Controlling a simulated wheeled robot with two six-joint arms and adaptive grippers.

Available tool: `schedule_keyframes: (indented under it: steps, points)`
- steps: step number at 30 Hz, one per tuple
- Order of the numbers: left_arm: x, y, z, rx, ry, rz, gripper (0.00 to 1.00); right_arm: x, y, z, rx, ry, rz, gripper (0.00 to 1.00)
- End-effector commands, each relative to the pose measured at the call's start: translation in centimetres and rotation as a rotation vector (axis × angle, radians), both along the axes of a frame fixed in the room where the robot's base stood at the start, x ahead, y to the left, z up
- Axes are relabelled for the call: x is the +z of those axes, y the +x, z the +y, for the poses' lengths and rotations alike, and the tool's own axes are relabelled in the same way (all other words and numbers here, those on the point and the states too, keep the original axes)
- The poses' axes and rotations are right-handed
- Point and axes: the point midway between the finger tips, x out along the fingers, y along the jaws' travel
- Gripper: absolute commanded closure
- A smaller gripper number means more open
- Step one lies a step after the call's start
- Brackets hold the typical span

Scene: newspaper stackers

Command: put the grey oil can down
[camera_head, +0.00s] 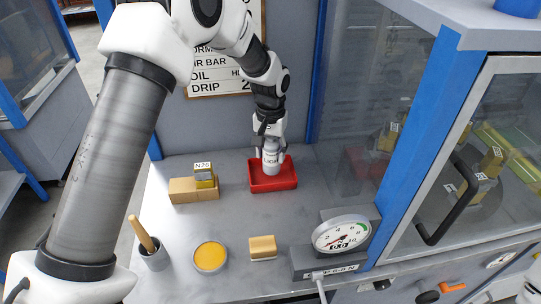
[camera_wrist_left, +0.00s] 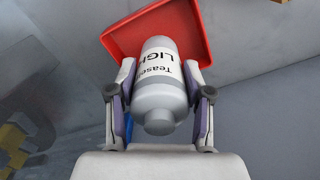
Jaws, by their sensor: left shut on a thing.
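The grey oil can (camera_head: 271,157) is upright at the red tray in the head view, with a white label on its side. My left gripper (camera_head: 269,146) is shut on the can from above. In the left wrist view the can (camera_wrist_left: 158,85) sits between the two fingers of the left gripper (camera_wrist_left: 159,100). The red tray (camera_head: 288,181) is below the can, and it also shows behind it in the wrist view (camera_wrist_left: 125,42). I cannot tell whether the can's base touches the tray floor. My right gripper is not in view.
A wooden block (camera_head: 184,191) with a yellow piece tagged N26 (camera_head: 204,176) stands left of the tray. In front are a cup with a wooden handle (camera_head: 154,258), a yellow-filled round dish (camera_head: 210,257), a tan block (camera_head: 263,248) and a dial gauge (camera_head: 342,234). Mid-bench is clear.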

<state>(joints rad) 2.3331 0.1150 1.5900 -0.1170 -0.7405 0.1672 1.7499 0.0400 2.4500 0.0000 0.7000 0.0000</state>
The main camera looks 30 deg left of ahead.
Motion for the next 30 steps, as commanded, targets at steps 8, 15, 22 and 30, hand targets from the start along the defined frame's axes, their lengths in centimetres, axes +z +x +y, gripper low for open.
schedule_keyframes:
  steps: [8, 15, 22, 30]
  points:
    - [-2.8, -0.1, 0.0, 0.000, 0.000, 0.000, 0.92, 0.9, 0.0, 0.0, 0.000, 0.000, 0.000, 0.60]
    - [-3.1, -0.1, -0.1, 0.000, 0.000, 0.002, 0.46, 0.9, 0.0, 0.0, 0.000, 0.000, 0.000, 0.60]
    - [-3.1, -0.1, -0.1, -0.001, 0.000, 0.001, 0.24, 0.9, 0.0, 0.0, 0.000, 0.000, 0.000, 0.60]
    - [-2.0, 0.0, -0.1, -0.001, 0.000, -0.003, 0.24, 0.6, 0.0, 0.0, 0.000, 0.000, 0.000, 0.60]
